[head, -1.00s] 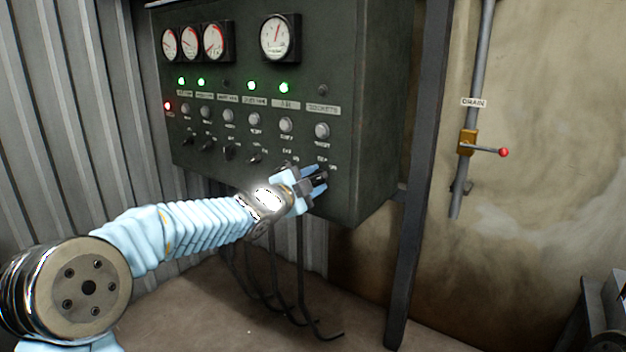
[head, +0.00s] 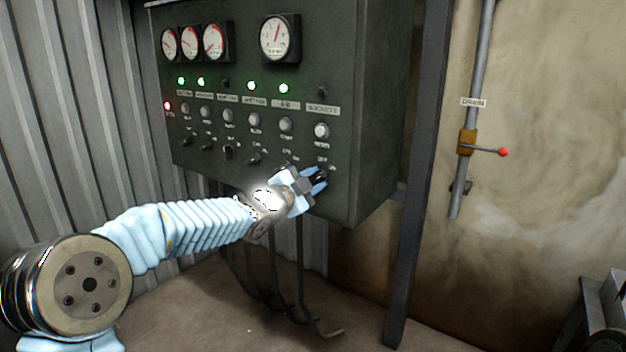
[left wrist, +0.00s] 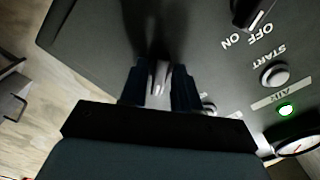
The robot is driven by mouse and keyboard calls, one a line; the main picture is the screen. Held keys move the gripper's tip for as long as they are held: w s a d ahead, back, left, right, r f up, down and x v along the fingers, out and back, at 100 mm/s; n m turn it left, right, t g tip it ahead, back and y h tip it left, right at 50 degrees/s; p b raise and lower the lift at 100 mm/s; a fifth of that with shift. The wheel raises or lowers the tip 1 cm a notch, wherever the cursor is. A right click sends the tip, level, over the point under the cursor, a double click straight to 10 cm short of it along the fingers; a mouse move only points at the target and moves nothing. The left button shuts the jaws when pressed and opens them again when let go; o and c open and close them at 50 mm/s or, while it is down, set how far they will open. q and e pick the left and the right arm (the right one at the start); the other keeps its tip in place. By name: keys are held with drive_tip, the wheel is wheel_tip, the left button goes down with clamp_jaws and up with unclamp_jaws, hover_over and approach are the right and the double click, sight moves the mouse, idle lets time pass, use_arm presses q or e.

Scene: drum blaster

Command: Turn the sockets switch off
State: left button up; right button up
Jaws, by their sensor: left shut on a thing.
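The sockets column is at the right end of the dark green control panel (head: 375,120), under the "SOCKETS" label (head: 323,109). Its indicator lamp (head: 323,91) is dark, and a round pale button (head: 321,130) sits below the label. My left gripper (head: 318,180) is at the bottom of this column, shut on the sockets switch, which its fingers mostly hide. In the left wrist view the switch (left wrist: 158,76) shows as a small pale part between the dark fingers (left wrist: 158,88). Its exact angle is hard to tell. My right gripper is not in view.
Other dark rotary switches (head: 254,159) line the panel to the left, close to my left forearm. Green lamps (head: 283,88) are lit above them. Cables (head: 300,270) hang below. A drain pipe valve with a red-knobbed lever (head: 503,152) is on the right wall.

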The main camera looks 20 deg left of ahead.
use_arm(q)
drive_tip(key=n+p, duration=0.2)
drive_tip(key=n, duration=0.3)
drive_tip(key=n+p, duration=0.1)
drive_tip(key=n, duration=0.4)
drive_tip(key=shift+f, duration=0.1)
drive_tip(key=shift+n, duration=0.3)
idle(0.3)
drive_tip(key=o, duration=0.7)
drive_tip(key=shift+o, duration=0.2)
drive_tip(key=shift+s, duration=0.15)
drive_tip(key=v, duration=1.3)
drive_tip(key=shift+s+b, duration=0.3)
drive_tip(key=shift+b, duration=0.05)
drive_tip(key=shift+a, duration=0.1)
